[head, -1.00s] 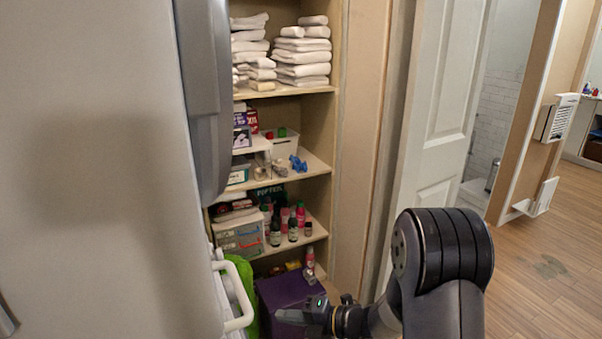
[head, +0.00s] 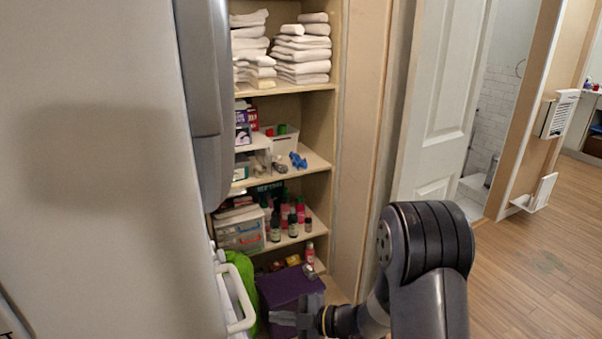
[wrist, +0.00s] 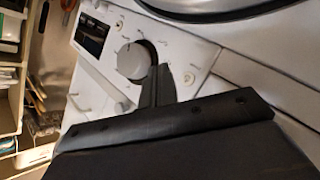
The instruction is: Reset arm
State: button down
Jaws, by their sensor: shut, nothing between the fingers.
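My gripper (head: 284,319) is low in the head view, pointing left, in front of the purple box (head: 290,286) at the foot of the shelves. My arm comes in from the lower right. In the wrist view my gripper (wrist: 157,80) has its fingers together with nothing held. Behind the fingers is a white appliance panel (wrist: 105,70) with a round dial (wrist: 134,60) and a dark display. I cannot tell whether the fingertips touch the panel.
Shelves (head: 285,90) hold folded white towels (head: 302,50), bottles (head: 290,220) and bins (head: 240,232). A large pale surface (head: 90,170) fills the left. A white basket handle (head: 243,300) is near my gripper. A white door (head: 440,110) stands right; wooden floor (head: 545,240) is clear.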

jog(key=a+m, duration=0.1)
jog(key=s+a+m, duration=0.1)
jog(key=m, duration=0.1)
dwell(0.4)
jog(key=shift+r+p, duration=0.1)
jog(key=shift+p, duration=0.2)
